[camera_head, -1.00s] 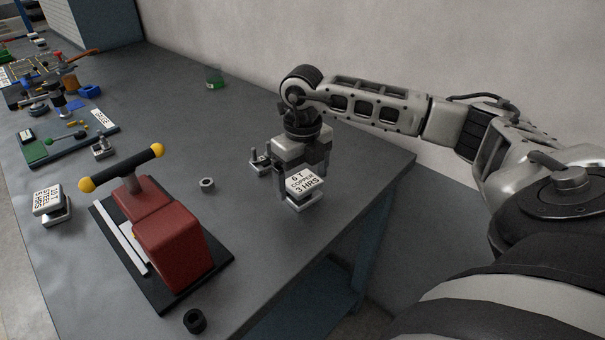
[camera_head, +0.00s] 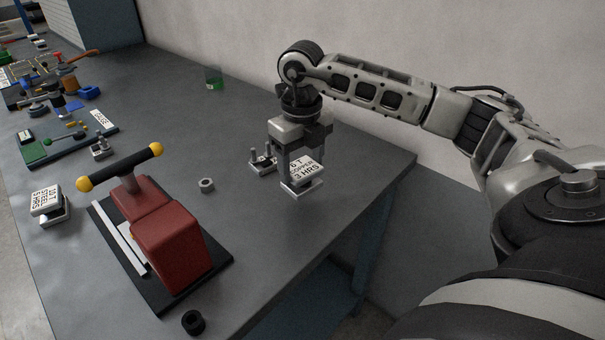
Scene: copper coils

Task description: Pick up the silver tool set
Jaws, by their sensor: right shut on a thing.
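A small silver block (camera_head: 302,188) with a white label plate (camera_head: 307,169) reading "6 T COPPER 3 HRS" is at my right gripper (camera_head: 298,172), near the right end of the grey table. My right gripper points down and is shut on this block; its fingers are partly hidden behind the label. The block is slightly tilted and appears lifted a little off the table. A small silver piece with upright pegs (camera_head: 262,164) stands just left of the gripper. My left gripper is not in view.
The grey table (camera_head: 270,235) has free room in front of the gripper.

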